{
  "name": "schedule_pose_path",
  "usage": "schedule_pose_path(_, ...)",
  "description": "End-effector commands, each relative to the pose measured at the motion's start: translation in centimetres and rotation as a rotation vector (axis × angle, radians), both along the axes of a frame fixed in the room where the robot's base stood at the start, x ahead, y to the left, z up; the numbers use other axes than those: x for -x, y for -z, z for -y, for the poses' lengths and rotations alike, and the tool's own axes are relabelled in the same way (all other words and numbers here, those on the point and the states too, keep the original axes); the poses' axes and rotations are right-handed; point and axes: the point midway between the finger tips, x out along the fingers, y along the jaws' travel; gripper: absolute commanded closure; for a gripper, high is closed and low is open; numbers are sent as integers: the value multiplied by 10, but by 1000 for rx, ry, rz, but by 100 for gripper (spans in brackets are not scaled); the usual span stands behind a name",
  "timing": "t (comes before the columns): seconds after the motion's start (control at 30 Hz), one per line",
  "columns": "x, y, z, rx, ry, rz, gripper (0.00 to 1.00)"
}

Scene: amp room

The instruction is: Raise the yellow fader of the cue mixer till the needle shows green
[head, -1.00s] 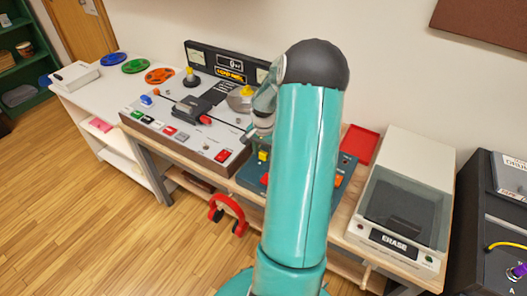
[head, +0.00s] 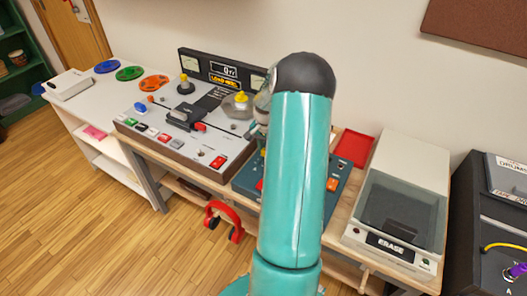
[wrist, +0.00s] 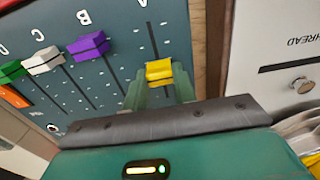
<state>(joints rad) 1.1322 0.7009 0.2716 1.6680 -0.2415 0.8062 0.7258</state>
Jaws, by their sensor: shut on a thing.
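The yellow fader (wrist: 160,73) of the cue mixer shows in the wrist view, on its slot in the column marked A. My gripper (wrist: 160,90) has one green finger on each side of the yellow cap and is shut on it. Bare slot shows between the cap and the letter A. The cue mixer (head: 337,193) is a blue-grey panel in the head view, partly hidden behind my arm. I cannot see the mixer's needle in either view.
Beside the yellow fader are a purple fader (wrist: 88,46), a white fader (wrist: 45,61) and a green fader (wrist: 12,71). The tape machine (head: 190,150) stands left of the mixer. A red tray (head: 353,147) and the ERASE box (head: 400,205) are to the right.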

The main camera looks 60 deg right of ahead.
Motion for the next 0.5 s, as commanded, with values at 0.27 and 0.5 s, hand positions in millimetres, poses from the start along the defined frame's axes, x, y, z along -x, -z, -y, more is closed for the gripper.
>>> schedule_pose_path(0.27,-1,-1,0,3,-1,1,51)
schedule_pose_path(0.5,0,-1,0,2,-1,1,51)
